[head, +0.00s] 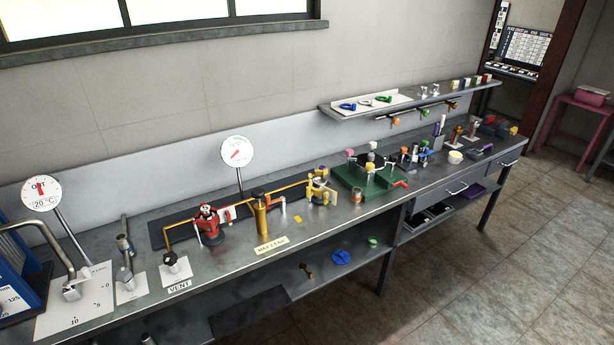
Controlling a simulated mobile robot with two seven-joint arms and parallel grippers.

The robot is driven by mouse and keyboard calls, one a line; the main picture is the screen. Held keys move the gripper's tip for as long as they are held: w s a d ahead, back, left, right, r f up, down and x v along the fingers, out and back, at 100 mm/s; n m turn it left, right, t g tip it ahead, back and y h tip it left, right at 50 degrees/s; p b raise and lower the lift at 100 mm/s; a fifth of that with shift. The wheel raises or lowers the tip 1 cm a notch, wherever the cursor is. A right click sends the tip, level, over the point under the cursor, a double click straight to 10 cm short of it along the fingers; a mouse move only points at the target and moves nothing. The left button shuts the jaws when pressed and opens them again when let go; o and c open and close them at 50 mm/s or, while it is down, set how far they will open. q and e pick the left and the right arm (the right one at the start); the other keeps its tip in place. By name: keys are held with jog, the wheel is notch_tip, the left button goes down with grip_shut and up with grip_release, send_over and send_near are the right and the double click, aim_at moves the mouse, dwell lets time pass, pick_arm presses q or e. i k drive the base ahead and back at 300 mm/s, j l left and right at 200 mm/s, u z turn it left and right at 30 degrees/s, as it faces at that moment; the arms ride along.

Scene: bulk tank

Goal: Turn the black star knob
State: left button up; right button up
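A small black knob (170,258) with a lobed, star-like outline stands on a metal valve body near the front of the bench, left of the middle. A white plate with the word VENT (178,286) lies in front of it. Another black knob-like part (371,160) sits on the green base farther right; its exact shape is too small to tell. Neither of my grippers shows in the head view, and nothing touches the black knob by the VENT plate.
The long grey bench (240,265) runs along the wall. Left of the knob stand a metal valve (125,262) and a bent pipe lever (71,290). A red valve (208,222) and yellow piping stand to its right. Open floor (480,270) lies in front.

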aim_at(170, 258)
jog(key=i+j+u, duration=0.45)
jog(key=i+j, duration=0.3)
jog(key=j, duration=0.3)
jog(key=i+j+u, duration=0.4)
jog(key=i+j, duration=0.45)
